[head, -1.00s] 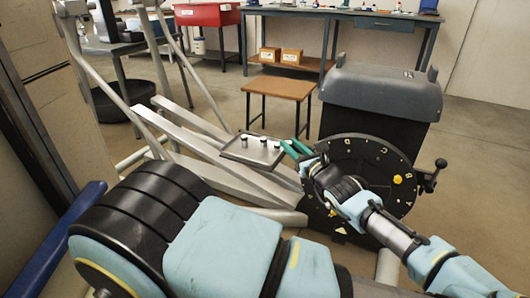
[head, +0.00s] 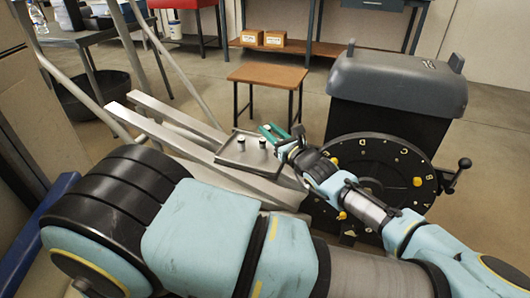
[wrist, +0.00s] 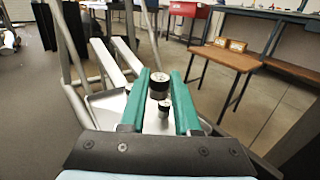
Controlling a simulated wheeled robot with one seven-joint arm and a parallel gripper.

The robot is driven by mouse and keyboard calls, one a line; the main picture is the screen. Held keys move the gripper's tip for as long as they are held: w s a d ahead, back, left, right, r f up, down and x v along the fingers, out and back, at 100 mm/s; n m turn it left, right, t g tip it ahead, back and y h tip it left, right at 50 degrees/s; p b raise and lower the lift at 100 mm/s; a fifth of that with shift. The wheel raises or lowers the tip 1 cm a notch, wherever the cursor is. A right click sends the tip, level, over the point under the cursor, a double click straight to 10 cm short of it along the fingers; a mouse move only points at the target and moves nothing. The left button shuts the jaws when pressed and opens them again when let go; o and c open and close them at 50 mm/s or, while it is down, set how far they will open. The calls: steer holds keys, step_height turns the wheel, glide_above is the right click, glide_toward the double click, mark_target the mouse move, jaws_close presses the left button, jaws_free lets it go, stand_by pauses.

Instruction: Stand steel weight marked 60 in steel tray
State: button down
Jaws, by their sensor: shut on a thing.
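The steel tray (head: 240,157) lies low beside the black dial wheel in the head view, and part of it shows in the wrist view (wrist: 103,99). Two small dark weights with pale tops, a left one (head: 241,140) and a right one (head: 262,143), stand upright on it. My gripper (head: 269,131), with green fingers, is over the tray's far right side. In the wrist view my gripper (wrist: 160,82) is shut on a dark, bright-topped weight (wrist: 159,87). A smaller-looking weight (wrist: 164,110) shows below it, between the fingers. I cannot read any marking.
The black dial wheel (head: 372,185) and the grey-topped machine (head: 398,85) stand close on the right. A small brown table (head: 268,76) is behind the tray. Pale metal beams (head: 165,125) run along its left. Open floor lies between the tray and the small table.

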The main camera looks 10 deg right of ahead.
mark_target(270, 161)
step_height(270, 161, down, 8)
steer(key=shift+f+b, duration=0.15)
steer(key=shift+b, duration=0.6)
steer(key=shift+f, duration=0.1)
steer(key=c, duration=0.6)
jaws_free()
steer(key=shift+r, duration=0.2)
steer(key=v, duration=1.2)
steer(key=shift+p, duration=0.3)
steer(key=shift+s, duration=0.1)
